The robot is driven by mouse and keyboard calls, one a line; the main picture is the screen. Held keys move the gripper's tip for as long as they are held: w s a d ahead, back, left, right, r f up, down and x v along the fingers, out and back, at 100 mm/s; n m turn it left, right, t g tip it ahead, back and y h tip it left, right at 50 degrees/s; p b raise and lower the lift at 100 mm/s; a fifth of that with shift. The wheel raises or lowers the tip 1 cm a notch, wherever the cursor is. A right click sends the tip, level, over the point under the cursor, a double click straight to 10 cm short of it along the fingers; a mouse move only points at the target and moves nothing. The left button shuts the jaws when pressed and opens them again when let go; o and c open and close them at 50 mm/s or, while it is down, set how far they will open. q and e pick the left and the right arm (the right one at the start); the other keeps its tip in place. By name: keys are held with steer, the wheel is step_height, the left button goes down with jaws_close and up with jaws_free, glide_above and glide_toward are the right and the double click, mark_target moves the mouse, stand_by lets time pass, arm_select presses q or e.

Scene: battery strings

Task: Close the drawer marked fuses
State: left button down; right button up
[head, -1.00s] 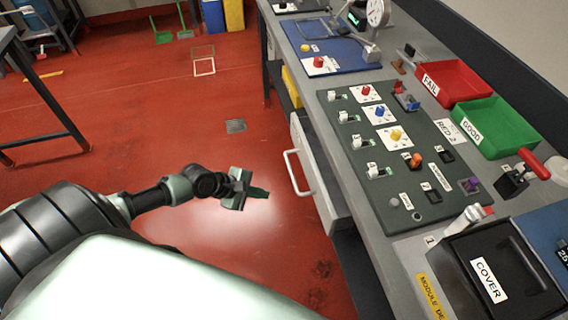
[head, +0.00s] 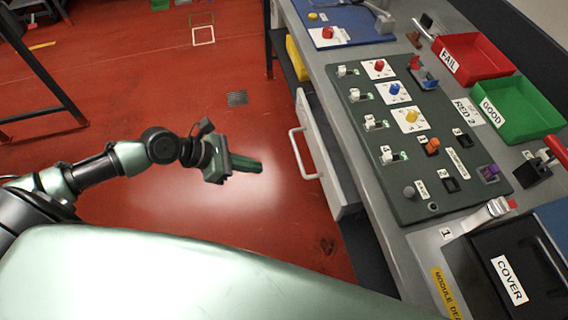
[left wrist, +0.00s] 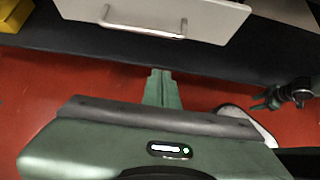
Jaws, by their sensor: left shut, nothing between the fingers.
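A pale grey drawer front (head: 322,158) with a white bar handle (head: 299,153) stands out from the side of the workbench in the head view. How far it is pulled out is hard to tell, and no fuses marking is readable on it. The drawer front (left wrist: 215,14) and its handle (left wrist: 143,30) also show at the top of the left wrist view. My left gripper (head: 258,167) is shut and empty, to the left of the handle and apart from it. Its green fingers (left wrist: 162,90) point toward the drawer side in the left wrist view.
The workbench carries a dark switch panel (head: 416,190), a red FAIL bin (head: 505,62), a green GOOD bin (head: 545,125) and a black COVER box (head: 490,255). A yellow item (head: 297,58) sits under the bench. The red floor around the left gripper is clear.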

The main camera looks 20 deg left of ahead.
arm_select(q)
steer(key=w+d+f, duration=0.4)
steer(key=w+d, duration=0.1)
steer(key=d, duration=0.2)
steer(key=shift+w+d, duration=0.15)
steer(key=shift+d, duration=0.15)
arm_select(e)
steer(key=shift+s+r, duration=0.15)
steer(key=shift+s, duration=0.05)
arm_select(q)
steer(key=w+d+p, duration=0.1)
steer(key=d+p, duration=0.1)
steer(key=p, duration=0.1)
steer(key=w+d+p, duration=0.1)
steer(key=shift+w+d+r, duration=0.3)
steer(key=shift+d+f, duration=0.1)
steer(key=shift+d, duration=0.1)
steer(key=shift+f, duration=0.1)
arm_select(e)
step_height(320, 180, up, 4)
steer(key=shift+w+a+r, duration=0.1)
steer(key=shift+a, duration=0.05)
arm_select(q)
steer(key=shift+d, duration=0.1)
